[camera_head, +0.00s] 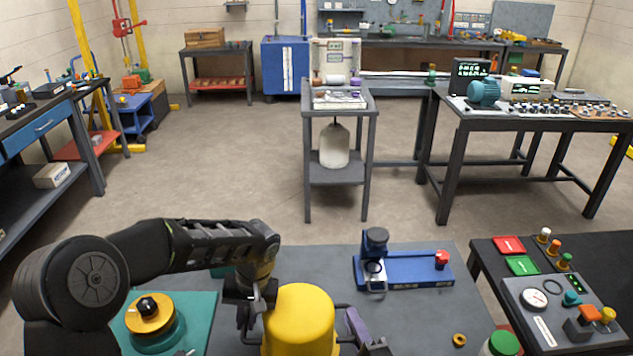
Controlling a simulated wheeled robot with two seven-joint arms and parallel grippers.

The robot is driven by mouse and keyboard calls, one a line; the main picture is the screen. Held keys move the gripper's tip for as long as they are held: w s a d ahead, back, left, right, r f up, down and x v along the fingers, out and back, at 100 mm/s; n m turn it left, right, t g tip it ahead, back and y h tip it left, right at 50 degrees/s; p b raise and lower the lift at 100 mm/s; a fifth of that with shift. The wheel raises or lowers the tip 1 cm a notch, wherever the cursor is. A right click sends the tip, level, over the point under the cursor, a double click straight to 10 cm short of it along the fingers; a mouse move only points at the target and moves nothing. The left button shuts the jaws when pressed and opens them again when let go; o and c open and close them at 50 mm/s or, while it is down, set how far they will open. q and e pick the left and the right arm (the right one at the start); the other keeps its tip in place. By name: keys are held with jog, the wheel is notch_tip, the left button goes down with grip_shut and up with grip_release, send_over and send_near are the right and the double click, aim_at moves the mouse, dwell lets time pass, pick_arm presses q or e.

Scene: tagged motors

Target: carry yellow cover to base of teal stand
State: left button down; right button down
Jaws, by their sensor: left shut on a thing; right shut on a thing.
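The yellow cover (298,318) is a domed cylinder with dark loop handles at its sides, low in the middle of the head view. My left gripper (256,308) is shut on the cover's left side handle. My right gripper (360,338) is at the cover's right handle, shut, only partly in view at the bottom edge. The teal stand (203,312) lies to the left, a flat teal plate bearing a round teal part with a yellow disc and black knob on top. The cover is to the right of the stand. Its lower edge is cut off.
A blue fixture (410,281) with a dark clamp and red knob stands behind and right of the cover. A small yellow ring (459,340) and a green-capped jar (503,343) are at the right. A control box (548,308) stands on the right-hand table. My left arm passes above the teal stand.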

aim_at(244, 333)
pick_arm(q)
jog(key=shift+w+f, duration=0.1)
jog(key=shift+f, duration=0.45)
pick_arm(e)
jog(key=shift+f, duration=0.55)
pick_arm(q)
jog(key=shift+r, duration=0.1)
pick_arm(e)
jog(key=shift+r, duration=0.1)
